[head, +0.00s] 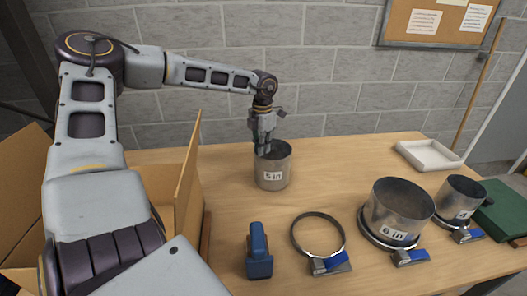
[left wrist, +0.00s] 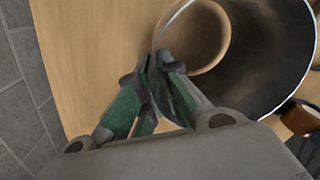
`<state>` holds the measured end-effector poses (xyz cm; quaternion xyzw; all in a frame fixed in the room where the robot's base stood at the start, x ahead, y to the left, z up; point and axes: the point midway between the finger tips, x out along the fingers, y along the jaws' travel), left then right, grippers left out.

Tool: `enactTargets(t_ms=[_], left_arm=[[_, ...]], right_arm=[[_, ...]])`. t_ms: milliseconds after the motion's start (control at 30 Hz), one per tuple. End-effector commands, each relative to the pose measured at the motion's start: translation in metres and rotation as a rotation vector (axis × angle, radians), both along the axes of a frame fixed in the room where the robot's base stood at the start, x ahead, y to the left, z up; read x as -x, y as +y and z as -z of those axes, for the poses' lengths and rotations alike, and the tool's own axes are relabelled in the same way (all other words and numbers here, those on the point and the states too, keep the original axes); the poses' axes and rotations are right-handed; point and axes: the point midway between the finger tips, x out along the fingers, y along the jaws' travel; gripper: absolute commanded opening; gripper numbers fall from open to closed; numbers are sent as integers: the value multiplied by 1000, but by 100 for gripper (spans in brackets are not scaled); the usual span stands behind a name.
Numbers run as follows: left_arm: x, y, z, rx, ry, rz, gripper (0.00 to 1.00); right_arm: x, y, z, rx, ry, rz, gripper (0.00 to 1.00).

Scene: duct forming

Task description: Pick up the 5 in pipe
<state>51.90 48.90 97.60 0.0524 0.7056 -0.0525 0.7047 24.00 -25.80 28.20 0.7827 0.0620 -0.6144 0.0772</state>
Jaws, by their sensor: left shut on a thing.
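The 5 in pipe (head: 272,172) is a grey metal cylinder with a white "5 in" label, upright at the back middle of the wooden table. My left gripper (head: 264,150) points down at its rim from above and is shut on the pipe's wall at the left side. In the left wrist view the green-padded fingers (left wrist: 152,70) meet at the rim of the pipe (left wrist: 270,60), and its open inside shows at the right. I cannot tell whether the pipe's base is touching the table. My right gripper is not in view.
An open cardboard box (head: 185,195) stands left of the pipe. In front lie a blue tool (head: 259,252) and an empty ring clamp (head: 318,236). A 6 in pipe (head: 398,212) and a smaller pipe (head: 460,198) stand right, near a white tray (head: 428,157) and green box (head: 503,209).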

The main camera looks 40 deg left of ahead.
Motion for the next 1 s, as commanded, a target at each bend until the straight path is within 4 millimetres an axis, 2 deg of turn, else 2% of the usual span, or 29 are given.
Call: enactTargets(t_ms=[267, 567, 800, 1000], left_arm=[[-1, 0, -37, 0, -6, -1, 0], [-1, 0, -97, -1, -5, 0, 0], [-1, 0, -140, -1, -4, 0, 0], [-1, 0, -163, -1, -3, 0, 0]], right_arm=[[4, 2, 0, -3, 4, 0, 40], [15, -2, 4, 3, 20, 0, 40], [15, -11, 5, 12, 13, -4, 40], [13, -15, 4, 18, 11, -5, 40]])
